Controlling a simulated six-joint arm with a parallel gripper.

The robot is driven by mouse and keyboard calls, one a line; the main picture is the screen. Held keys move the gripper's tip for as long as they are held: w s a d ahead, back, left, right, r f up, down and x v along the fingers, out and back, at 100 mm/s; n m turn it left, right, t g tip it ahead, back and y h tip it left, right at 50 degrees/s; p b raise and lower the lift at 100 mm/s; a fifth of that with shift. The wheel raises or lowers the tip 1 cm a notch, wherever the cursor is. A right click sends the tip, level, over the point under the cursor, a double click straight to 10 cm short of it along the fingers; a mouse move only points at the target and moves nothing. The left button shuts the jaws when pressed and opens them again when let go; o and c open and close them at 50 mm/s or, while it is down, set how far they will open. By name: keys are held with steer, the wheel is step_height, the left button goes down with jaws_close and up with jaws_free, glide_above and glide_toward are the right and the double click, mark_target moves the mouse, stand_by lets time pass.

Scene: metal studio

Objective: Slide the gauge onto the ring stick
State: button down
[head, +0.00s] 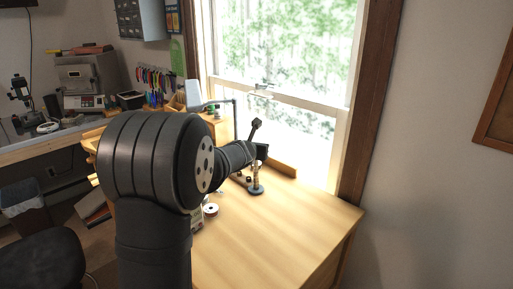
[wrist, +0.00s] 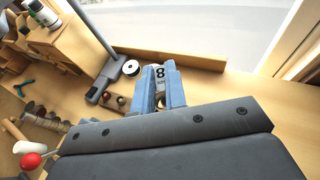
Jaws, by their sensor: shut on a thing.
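The gauge (wrist: 160,73) is a small light tag marked with an 8. In the wrist view it sits between the two blue fingers of my gripper (wrist: 160,88), which is shut on it. In the head view the ring stick (head: 256,178) stands upright on a dark round base on the wooden bench. My gripper (head: 262,151) is at the stick's upper end there. The gauge is too small to make out in that view, and I cannot tell whether it touches the stick. I cannot make out the stick with certainty in the wrist view.
In the wrist view a white spool (wrist: 131,68) and a dark lamp arm (wrist: 104,80) stand left of the fingers. A small wooden rack (wrist: 115,101) lies close by. In the head view the bench (head: 285,230) is clear at the front right.

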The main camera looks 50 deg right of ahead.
steer(key=f, duration=0.2)
steer(key=shift+s+a+f, duration=0.1)
steer(key=shift+a+f, duration=0.1)
steer(key=shift+f, duration=0.1)
steer(key=c, duration=1.7)
jaws_free()
steer(key=o, duration=0.3)
steer(key=shift+d+f+y, duration=0.1)
steer(key=shift+d+y, duration=0.1)
steer(key=shift+y, duration=0.1)
steer(key=shift+r, duration=0.25)
steer(key=shift+a+r, duration=0.25)
steer(key=shift+a, duration=0.05)
steer(key=shift+v, duration=3.6)
steer(key=shift+f, duration=0.15)
steer(key=x, duration=0.8)
steer(key=shift+d, duration=0.1)
steer(key=shift+s+r, duration=0.1)
steer(key=shift+r, duration=0.55)
